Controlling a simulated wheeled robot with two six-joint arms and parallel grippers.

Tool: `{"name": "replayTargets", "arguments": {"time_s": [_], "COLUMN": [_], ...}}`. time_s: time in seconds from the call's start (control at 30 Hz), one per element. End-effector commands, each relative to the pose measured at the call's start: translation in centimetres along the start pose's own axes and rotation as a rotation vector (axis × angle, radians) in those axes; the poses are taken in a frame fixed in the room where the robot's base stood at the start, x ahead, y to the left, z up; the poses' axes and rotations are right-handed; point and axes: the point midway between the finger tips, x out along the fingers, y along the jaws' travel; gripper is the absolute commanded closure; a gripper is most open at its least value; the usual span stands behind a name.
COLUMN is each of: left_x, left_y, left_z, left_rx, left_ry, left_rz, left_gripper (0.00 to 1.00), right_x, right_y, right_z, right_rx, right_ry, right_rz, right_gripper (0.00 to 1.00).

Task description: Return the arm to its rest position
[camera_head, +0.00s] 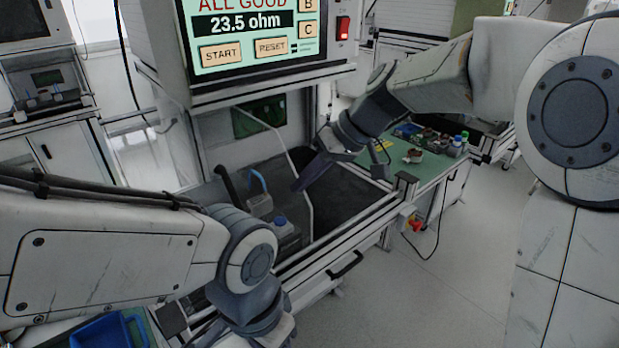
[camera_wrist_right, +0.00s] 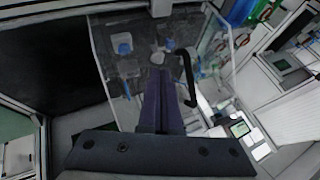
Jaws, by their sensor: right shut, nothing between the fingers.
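My right arm comes in from the right in the head view and reaches over the test station. Its gripper (camera_head: 302,184) hangs above the station's dark work surface, apart from the fixture. In the right wrist view the two dark fingers (camera_wrist_right: 160,84) lie together and hold nothing. My left arm comes in from the left, low in the head view; its wrist shows at the bottom, but its fingers are not visible. The test screen (camera_head: 254,32) reads "ALL GOOD" and "23.5 ohm".
A fixture with a blue-topped part (camera_head: 283,226) and a black curved handle (camera_head: 228,184) stands left of my right gripper, beside a clear panel. A green table (camera_head: 432,166) with small parts lies to the right. A blue bin (camera_head: 103,333) is lower left. The right floor is clear.

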Motion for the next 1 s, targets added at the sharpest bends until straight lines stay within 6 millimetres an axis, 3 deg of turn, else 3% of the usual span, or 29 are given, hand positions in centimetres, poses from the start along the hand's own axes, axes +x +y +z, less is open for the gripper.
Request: {"name": "replayTargets", "arguments": {"time_s": [0.17, 0.27, 0.37, 0.5, 0.6, 0.7, 0.8, 1.0], "left_x": [0.0, -0.1, -0.4, -0.7, -0.9, -0.9, -1.0, -1.0], "left_y": [0.0, 0.0, 0.0, 0.1, 0.1, 0.1, 0.1, 0.1], "left_z": [0.0, 0.0, 0.0, 0.0, -0.1, -0.1, -0.1, -0.1], "left_rx": [0.0, 0.0, 0.0, 0.0, 0.0, 0.0, 0.0, 0.0], "left_ry": [0.0, 0.0, 0.0, 0.0, 0.0, 0.0, 0.0, 0.0], "left_rz": [0.0, 0.0, 0.0, 0.0, 0.0, 0.0, 0.0, 0.0], "left_gripper": [0.5, 0.5, 0.5, 0.5, 0.5, 0.5, 0.5, 0.5], "right_x": [-1.0, -0.2, 1.2, 2.2, 2.4, 2.3, 2.2, 2.2], "right_y": [-0.5, -2.3, -5.0, -7.3, -7.6, -7.3, -7.1, -6.9], "right_z": [0.6, 3.2, 8.3, 17.1, 22.1, 25.4, 27.0, 27.5], "right_rx": [0.002, 0.013, 0.025, 0.015, -0.006, -0.028, -0.038, -0.037], "right_ry": [-0.015, -0.078, -0.186, -0.32, -0.374, -0.402, -0.411, -0.414], "right_rz": [0.005, 0.027, 0.084, 0.202, 0.279, 0.333, 0.361, 0.37], "right_gripper": [1.0, 1.0, 1.0, 1.0, 1.0, 1.0, 1.0, 1.0]}}
